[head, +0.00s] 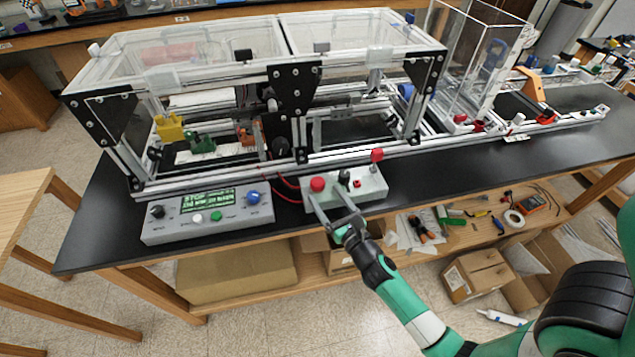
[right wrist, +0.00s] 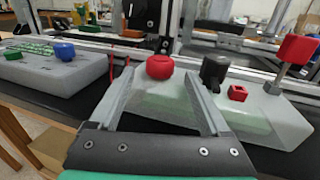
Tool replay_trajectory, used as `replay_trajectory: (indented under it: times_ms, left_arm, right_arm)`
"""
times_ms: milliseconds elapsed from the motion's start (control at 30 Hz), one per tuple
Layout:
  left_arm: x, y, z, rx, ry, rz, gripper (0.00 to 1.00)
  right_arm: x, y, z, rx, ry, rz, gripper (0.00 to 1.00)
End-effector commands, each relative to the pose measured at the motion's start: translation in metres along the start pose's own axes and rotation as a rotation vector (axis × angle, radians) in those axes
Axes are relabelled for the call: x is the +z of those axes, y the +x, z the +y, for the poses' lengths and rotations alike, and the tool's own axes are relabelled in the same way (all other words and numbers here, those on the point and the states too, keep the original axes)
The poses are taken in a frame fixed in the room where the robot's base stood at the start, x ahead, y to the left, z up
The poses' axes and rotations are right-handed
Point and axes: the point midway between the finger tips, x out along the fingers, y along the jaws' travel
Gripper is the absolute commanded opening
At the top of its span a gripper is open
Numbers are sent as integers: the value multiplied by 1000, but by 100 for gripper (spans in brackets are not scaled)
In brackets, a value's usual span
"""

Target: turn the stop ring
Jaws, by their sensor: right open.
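A red round stop knob (head: 317,184), the likeliest stop ring, sits on top of a light grey control box (head: 372,189) at the bench's front edge. It also shows in the right wrist view (right wrist: 160,67). My right gripper (head: 326,190) is open over the front of this box. In the right wrist view the knob appears between the two fingertips (right wrist: 159,76), with a gap on each side. I cannot tell whether either finger touches it. My left gripper is not in view.
The same box carries a black switch (right wrist: 213,72), a small red button (right wrist: 237,93) and a raised red square piece (right wrist: 298,49) at right. A display box (head: 207,213) with knobs stands left. The extrusion frame (head: 290,90) rises close behind.

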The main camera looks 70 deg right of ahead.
Motion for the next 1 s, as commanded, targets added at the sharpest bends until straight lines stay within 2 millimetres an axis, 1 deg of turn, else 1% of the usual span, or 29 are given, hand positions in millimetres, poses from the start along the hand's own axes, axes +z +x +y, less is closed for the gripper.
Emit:
replay_trajectory:
  times_ms: [33,100,233,400,600,667,700,867,1000]
  left_arm:
    - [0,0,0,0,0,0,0]
    - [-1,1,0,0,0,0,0]
    - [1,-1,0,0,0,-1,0]
    - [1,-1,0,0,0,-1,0]
    - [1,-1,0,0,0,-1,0]
    - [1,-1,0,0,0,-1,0]
    - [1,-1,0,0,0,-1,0]
    - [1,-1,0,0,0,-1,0]
    - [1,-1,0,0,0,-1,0]
  right_arm:
    - [1,12,0,-1,2,-2,81]
    - [1,26,0,-1,2,-2,81]
    - [0,46,0,1,-1,-2,81]
    - [0,55,0,1,0,0,81]
    - [0,55,0,2,-1,0,81]
    - [0,55,0,1,-1,0,70]
    - [0,55,0,1,-1,0,63]
    - [0,55,0,2,0,0,34]
    - [0,54,1,2,0,0,9]
